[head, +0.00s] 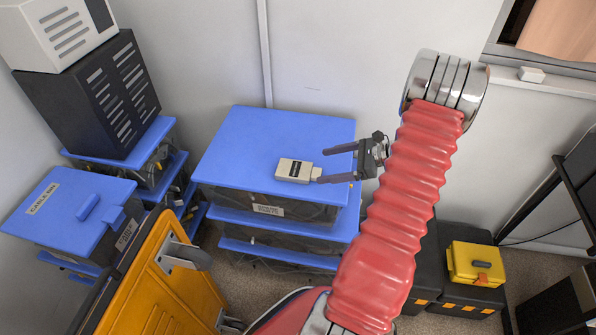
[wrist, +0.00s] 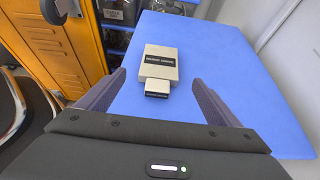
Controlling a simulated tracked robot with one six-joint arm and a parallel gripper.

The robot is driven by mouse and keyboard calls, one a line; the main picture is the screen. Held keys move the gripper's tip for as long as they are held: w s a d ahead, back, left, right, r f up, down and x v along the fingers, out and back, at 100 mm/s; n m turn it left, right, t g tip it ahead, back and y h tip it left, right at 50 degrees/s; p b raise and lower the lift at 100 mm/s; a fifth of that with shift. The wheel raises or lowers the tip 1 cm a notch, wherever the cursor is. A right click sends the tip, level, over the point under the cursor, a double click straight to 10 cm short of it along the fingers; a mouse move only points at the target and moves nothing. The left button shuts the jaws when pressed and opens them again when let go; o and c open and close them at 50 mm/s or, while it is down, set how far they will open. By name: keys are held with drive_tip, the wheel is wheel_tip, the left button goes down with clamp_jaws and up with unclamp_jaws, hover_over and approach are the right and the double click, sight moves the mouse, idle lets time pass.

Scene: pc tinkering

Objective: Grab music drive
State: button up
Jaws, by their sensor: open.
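The music drive (head: 294,171) is a small pale box with a dark label and a narrower plug end. It lies flat on the blue top (head: 240,135) of a stacked bin unit. In the wrist view the music drive (wrist: 160,67) lies ahead, its plug end toward me, roughly centred between the fingers. My gripper (head: 338,163) is open, at the right edge of the blue top, with its fingers pointing left toward the drive. In the wrist view my gripper (wrist: 160,88) has one finger on each side of the plug end, apart from it. Nothing is held.
A blue-lidded cable bin (head: 62,210) and a black vented case (head: 90,95) stand at left. An orange cabinet (head: 165,285) is in front. A yellow toolbox (head: 475,263) sits at lower right. The blue top around the drive is clear.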

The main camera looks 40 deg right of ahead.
sight(302, 170)
drive_tip(key=shift+x, duration=1.8)
drive_tip(key=shift+w, duration=0.1)
drive_tip(key=shift+x, duration=2.6)
drive_tip(key=shift+c, duration=0.5)
drive_tip(key=c, duration=1.2)
